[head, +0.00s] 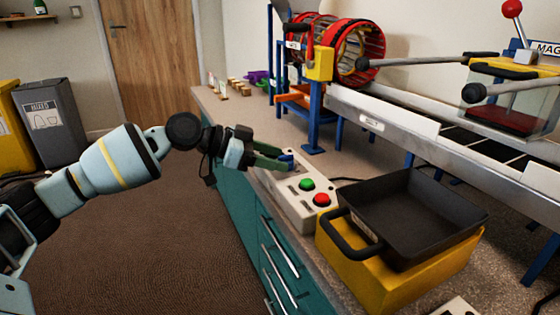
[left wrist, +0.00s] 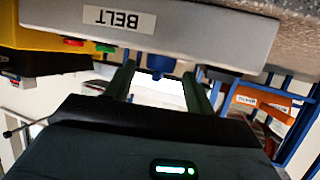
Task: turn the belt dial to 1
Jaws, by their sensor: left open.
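The belt control box (head: 297,208) is a pale box on the bench edge, with a green button (head: 306,185) and a red button (head: 321,200). In the left wrist view its side bears a "BELT" label (left wrist: 119,20). The blue dial (head: 288,159) is at the box's far end; it also shows in the left wrist view (left wrist: 158,63). My left gripper (head: 273,157) is open, its two green fingers at the dial, one on each side in the left wrist view (left wrist: 158,82). I cannot tell whether they touch it. The dial's setting is not readable. My right gripper is not in view.
A black tray (head: 402,215) sits on a yellow stand (head: 375,275) just right of the box. Behind are a conveyor (head: 400,122) on blue legs, a red drum (head: 360,50) and two dark-knobbed rods. The bench beyond the box has some clear room.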

